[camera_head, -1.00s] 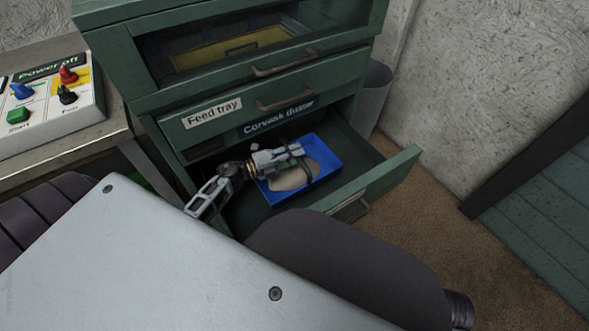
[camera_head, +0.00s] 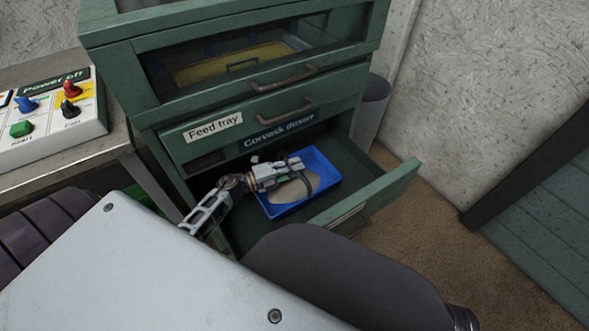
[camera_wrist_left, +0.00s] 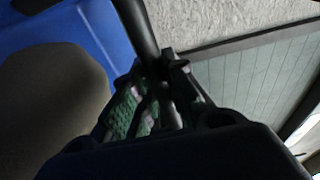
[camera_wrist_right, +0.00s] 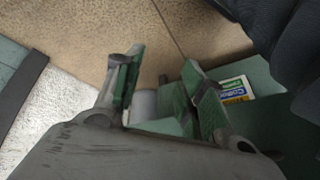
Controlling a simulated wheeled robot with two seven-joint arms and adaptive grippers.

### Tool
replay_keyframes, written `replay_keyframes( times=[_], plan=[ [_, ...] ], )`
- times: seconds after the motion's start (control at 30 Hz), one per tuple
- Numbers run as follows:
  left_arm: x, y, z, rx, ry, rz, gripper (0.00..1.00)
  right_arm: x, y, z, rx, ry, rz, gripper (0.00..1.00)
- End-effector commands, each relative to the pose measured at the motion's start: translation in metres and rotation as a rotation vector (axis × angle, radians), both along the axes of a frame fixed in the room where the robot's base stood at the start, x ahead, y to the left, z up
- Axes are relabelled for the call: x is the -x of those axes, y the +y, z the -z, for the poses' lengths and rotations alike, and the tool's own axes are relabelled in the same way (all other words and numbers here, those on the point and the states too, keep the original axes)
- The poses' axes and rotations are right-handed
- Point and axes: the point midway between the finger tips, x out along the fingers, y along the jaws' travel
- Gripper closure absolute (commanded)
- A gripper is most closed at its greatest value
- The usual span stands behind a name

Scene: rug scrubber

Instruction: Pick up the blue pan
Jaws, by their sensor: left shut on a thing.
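The blue pan (camera_head: 323,166) lies in the open lower drawer of the green cabinet, with a beige pile in it and a dark looped handle (camera_head: 309,178) over it. My left gripper (camera_head: 292,166) is over the pan and shut on this handle. In the left wrist view, the dark handle bar (camera_wrist_left: 137,27) runs between the fingers, with the blue pan (camera_wrist_left: 108,28) at upper left. I cannot tell whether the pan touches the drawer floor. My right gripper (camera_wrist_right: 160,88) is open and empty in the right wrist view, above brown floor.
The drawer's front panel (camera_head: 385,195) stands out to the right of the pan. A control box (camera_head: 50,115) sits on a table at left. A grey bin (camera_head: 371,108) stands behind the cabinet.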

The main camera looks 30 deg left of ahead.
Motion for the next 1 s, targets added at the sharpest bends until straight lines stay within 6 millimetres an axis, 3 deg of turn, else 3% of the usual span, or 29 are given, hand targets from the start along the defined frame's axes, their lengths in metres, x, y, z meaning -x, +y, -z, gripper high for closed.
replay_keyframes(
  times=[0.2, 0.57, 0.73, 1.0],
  plan=[
    [0.001, -0.002, -0.012, 0.001, -0.001, 0.001, 1.0, 0.005, -0.005, -0.018, 0.025, 0.026, -0.005, 0.6],
    [0.029, -0.049, -0.012, 0.003, -0.001, 0.001, 1.0, 0.007, -0.014, -0.05, 0.07, 0.061, -0.006, 0.6],
    [0.041, -0.07, -0.012, 0.003, -0.001, 0.001, 1.0, 0.007, -0.015, -0.041, 0.077, 0.077, -0.004, 0.6],
    [0.04, -0.069, -0.044, 0.0, -0.004, 0.002, 1.0, 0.006, -0.018, -0.023, 0.092, 0.109, 0.0, 0.6]
  ],
)
